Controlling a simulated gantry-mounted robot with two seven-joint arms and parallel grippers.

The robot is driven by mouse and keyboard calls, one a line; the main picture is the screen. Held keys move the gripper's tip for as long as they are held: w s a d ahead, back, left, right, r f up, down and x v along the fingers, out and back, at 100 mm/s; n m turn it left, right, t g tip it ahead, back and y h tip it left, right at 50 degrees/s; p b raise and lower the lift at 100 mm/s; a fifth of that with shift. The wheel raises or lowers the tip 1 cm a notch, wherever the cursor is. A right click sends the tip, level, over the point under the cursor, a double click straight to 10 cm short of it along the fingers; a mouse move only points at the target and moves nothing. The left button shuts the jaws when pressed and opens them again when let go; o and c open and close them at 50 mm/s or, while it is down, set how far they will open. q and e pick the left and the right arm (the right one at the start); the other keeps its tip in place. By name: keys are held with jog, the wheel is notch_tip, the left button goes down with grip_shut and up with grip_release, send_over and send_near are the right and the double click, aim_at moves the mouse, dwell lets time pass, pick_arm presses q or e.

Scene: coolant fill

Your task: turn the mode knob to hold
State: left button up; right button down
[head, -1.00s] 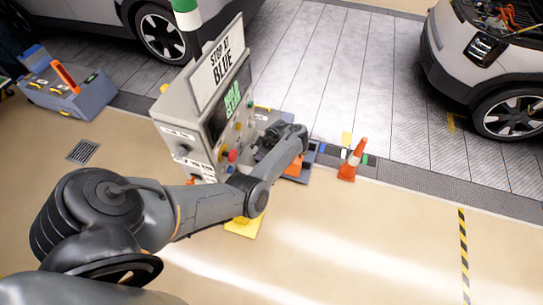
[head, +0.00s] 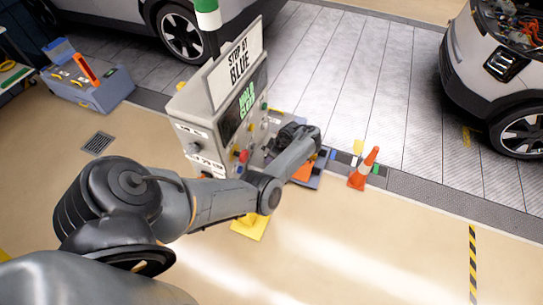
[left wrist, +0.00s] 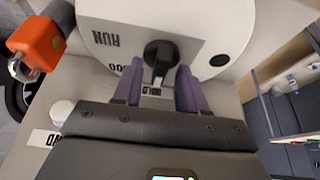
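The mode knob (left wrist: 161,58) is a black knob with a raised grip bar, on a pale panel in the left wrist view. In the head view my arm hides the knob. My right gripper is not in view.
The grey control cabinet (head: 200,107) carries a STOP AT BLUE sign (head: 238,63) and a green-lit screen. An orange padlock (left wrist: 36,42) hangs near the panel. An orange cone (head: 363,170) stands to the right. Open floor lies in front.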

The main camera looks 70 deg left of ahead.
pick_arm(q)
jog(key=p+v, duration=0.7)
jog(key=v, duration=0.4)
jog(key=shift+p, duration=0.4)
jog(key=shift+f, duration=0.15)
jog(key=a+r+m+t+y, duration=0.3)
jog(key=a+m+t, duration=0.15)
jog(key=a, duration=0.35)
jog(key=d+r+m+t+h, duration=0.2)
jog(key=d+r+m, duration=0.1)
jog(key=d+m, duration=0.65)
jog(key=d+r+m+t+h, duration=0.15)
jog(key=d+m, duration=0.45)
jog(key=d, duration=0.6)
jog(key=s+d+r+m+h, duration=0.1)
jog(key=s+d+m, duration=0.3)
jog(key=d, duration=0.5)
jog(key=s+d+r+m+g+h, duration=0.1)
jog(key=s+d+r+m+h, duration=0.1)
jog(key=s+d, duration=0.7)
jog(key=r+m, duration=0.1)
jog(key=m, duration=0.1)
jog(key=shift+s+d+r+m, duration=0.2)
jog(key=shift+s+m, duration=0.1)
jog(key=shift+m, duration=0.1)
